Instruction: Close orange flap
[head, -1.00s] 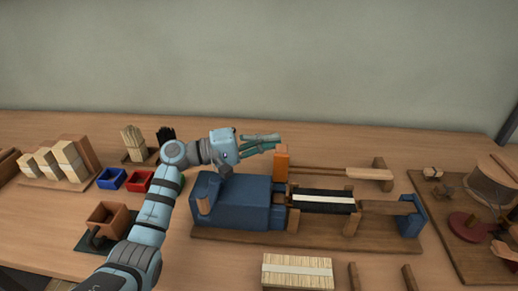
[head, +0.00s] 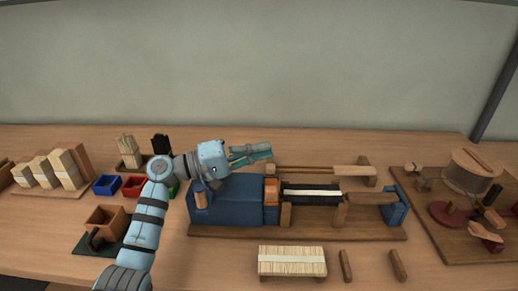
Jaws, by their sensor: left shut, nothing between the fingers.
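The orange flap (head: 271,191) lies low at the right end of the blue machine body (head: 235,203), beside the dark channel with a white strip. It no longer stands upright. My left gripper (head: 268,151) is shut and empty. In the picture it is above and slightly left of the flap, behind the blue body, with a visible gap to the flap. Whether the flap lies fully flat is too small to tell. My right gripper is not in view.
A brush block (head: 292,261) lies at the front of the table. A wooden slider (head: 350,171) is behind the channel. Red (head: 134,186) and blue (head: 106,185) bins stand left. A spool stand (head: 475,172) is at the right.

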